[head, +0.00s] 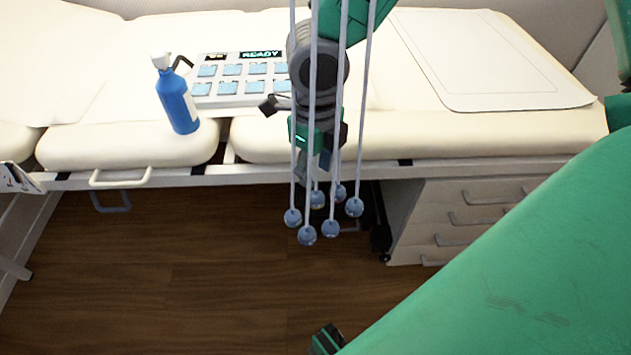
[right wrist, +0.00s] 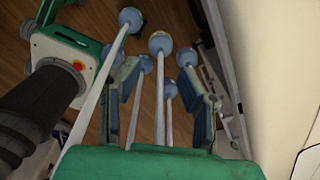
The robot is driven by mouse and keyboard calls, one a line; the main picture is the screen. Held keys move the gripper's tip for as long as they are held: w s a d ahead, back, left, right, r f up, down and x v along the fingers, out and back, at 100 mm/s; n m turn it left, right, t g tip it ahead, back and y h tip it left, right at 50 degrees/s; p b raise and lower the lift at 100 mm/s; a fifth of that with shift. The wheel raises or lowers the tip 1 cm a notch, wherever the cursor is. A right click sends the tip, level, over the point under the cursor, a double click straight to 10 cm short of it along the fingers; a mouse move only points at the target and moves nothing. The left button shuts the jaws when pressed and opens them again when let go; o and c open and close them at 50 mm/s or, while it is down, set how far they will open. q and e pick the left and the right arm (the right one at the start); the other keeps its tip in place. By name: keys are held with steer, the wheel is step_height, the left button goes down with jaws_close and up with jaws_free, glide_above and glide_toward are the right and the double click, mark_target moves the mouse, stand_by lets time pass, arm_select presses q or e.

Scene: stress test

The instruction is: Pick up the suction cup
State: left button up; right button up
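Several blue-grey suction cups (head: 307,235) hang at the ends of long pale leads over the floor, just in front of the bed edge. They also show in the right wrist view, one of them at the centre (right wrist: 161,42). My right gripper (head: 323,158) points down among the leads, with the cups below it in the head view. In the right wrist view its two fingers (right wrist: 163,85) are spread, with some leads and cups showing between them. I see no cup clamped. The leads partly hide the gripper in the head view. My left gripper is not visible.
A cream padded bed (head: 130,145) runs across the back. On it are a blue bottle (head: 178,105), a panel with light-blue pads reading READY (head: 238,80) and a white sheet (head: 490,60). A drawer cabinet (head: 450,215) stands below right. The wooden floor (head: 190,265) in front is clear.

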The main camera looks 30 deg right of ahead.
mark_target(316, 193)
step_height(316, 193, down, 3)
steer(key=shift+f+b, duration=0.1)
steer(key=shift+b, duration=0.4)
step_height(316, 193, down, 5)
steer(key=b, duration=0.4)
steer(key=shift+w, duration=0.15)
steer(key=c, duration=0.6)
